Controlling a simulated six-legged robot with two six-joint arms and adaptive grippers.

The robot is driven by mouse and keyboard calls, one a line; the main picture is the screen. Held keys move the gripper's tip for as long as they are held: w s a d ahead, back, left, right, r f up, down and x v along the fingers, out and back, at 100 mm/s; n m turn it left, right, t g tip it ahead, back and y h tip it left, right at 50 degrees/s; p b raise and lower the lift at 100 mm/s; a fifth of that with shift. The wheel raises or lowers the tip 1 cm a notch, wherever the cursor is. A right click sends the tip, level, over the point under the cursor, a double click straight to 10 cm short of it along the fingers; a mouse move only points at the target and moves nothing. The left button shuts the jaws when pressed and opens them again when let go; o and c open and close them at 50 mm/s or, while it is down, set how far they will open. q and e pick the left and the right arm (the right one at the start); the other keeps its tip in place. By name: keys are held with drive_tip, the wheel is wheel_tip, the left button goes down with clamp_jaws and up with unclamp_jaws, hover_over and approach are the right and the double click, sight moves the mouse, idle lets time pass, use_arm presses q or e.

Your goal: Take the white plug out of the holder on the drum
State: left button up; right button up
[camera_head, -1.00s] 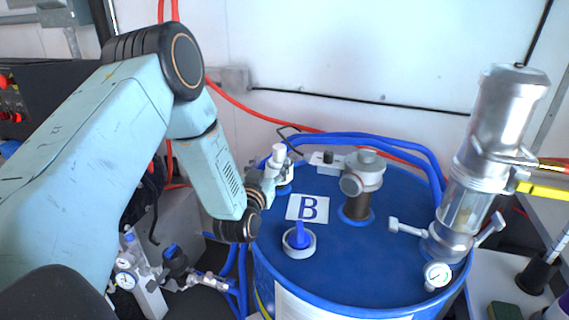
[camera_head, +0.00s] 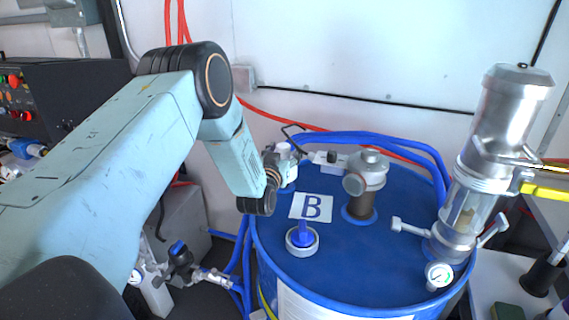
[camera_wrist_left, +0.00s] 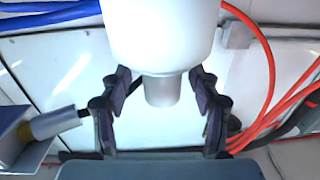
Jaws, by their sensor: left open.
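The white plug (camera_head: 284,149) stands in its holder (camera_head: 289,174) at the back left of the blue drum's top (camera_head: 390,230). My left gripper (camera_head: 273,165) is at its left side and partly covers it in the head view. In the left wrist view a wide white body (camera_wrist_left: 160,35) with a narrower grey-white end (camera_wrist_left: 162,90) lies between the two spread fingers of the left gripper (camera_wrist_left: 161,78). The fingers are open, with gaps beside the narrow end. I cannot tell where plug and holder meet. My right gripper is out of view.
On the drum are a blue-and-white cap (camera_head: 302,238), a label B (camera_head: 311,207), a grey fitting (camera_head: 365,180) and a tall metal pump (camera_head: 485,160) with a gauge. Blue hoses (camera_head: 400,145) curve behind. Red hoses (camera_wrist_left: 270,80) run along the white wall.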

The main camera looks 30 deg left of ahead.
use_arm(q)
drive_tip(key=shift+a+f, duration=0.1)
drive_tip(key=shift+a, duration=0.15)
drive_tip(key=shift+c, duration=0.7)
drive_tip(key=shift+s+d, duration=0.15)
drive_tip(key=shift+s, duration=0.05)
drive_tip(key=c, duration=0.3)
drive_tip(key=shift+d+r, duration=0.2)
drive_tip(key=c, duration=0.3)
drive_tip(key=shift+w+a+f, duration=0.1)
drive_tip(key=shift+a+f, duration=0.05)
drive_tip(key=c, duration=0.3)
drive_tip(key=shift+a, duration=0.1)
clamp_jaws()
drive_tip(key=shift+r, duration=5.05)
